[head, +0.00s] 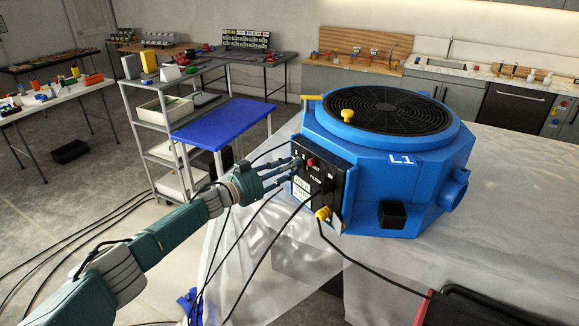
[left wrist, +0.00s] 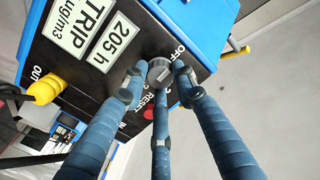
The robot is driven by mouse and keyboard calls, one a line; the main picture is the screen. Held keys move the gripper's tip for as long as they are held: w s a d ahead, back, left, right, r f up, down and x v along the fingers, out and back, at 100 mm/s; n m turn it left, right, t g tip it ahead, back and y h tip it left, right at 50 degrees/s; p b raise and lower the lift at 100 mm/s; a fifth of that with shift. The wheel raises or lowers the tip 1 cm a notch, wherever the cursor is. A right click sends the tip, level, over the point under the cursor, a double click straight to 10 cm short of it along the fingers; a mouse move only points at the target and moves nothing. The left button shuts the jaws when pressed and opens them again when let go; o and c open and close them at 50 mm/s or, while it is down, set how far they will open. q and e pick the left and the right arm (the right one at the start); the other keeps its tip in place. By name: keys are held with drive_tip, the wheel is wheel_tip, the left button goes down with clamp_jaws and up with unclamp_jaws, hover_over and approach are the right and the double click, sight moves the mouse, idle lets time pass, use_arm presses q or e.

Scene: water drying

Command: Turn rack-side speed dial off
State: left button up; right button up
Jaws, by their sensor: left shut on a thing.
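A blue octagonal air unit (head: 420,190) marked L1, with a black round grille on top, stands on the plastic-covered surface. Its black control panel (head: 330,185) faces the rack side. My left gripper (head: 297,164) reaches the panel's rack-side edge. In the left wrist view its fingers (left wrist: 160,75) are shut around a grey round dial (left wrist: 159,68) beside the printed word OFF. The dial's exact pointer setting cannot be read. A red reset button (left wrist: 148,114) is close by the fingers. The dial is hidden by the fingers in the head view. My right gripper is not in view.
A yellow plug (head: 323,213) with a black cable is on the panel's lower part. A grey shelf rack with a blue top (head: 225,120) stands behind my left arm. Clear plastic sheeting (head: 480,235) spreads around the unit. Cables hang near my arm.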

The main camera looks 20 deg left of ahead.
use_arm(q)
drive_tip(key=shift+a+f, duration=0.2)
drive_tip(key=shift+f, duration=0.2)
drive_tip(key=o, duration=1.1)
drive_tip(key=shift+o, duration=0.4)
drive_tip(key=v, duration=1.2)
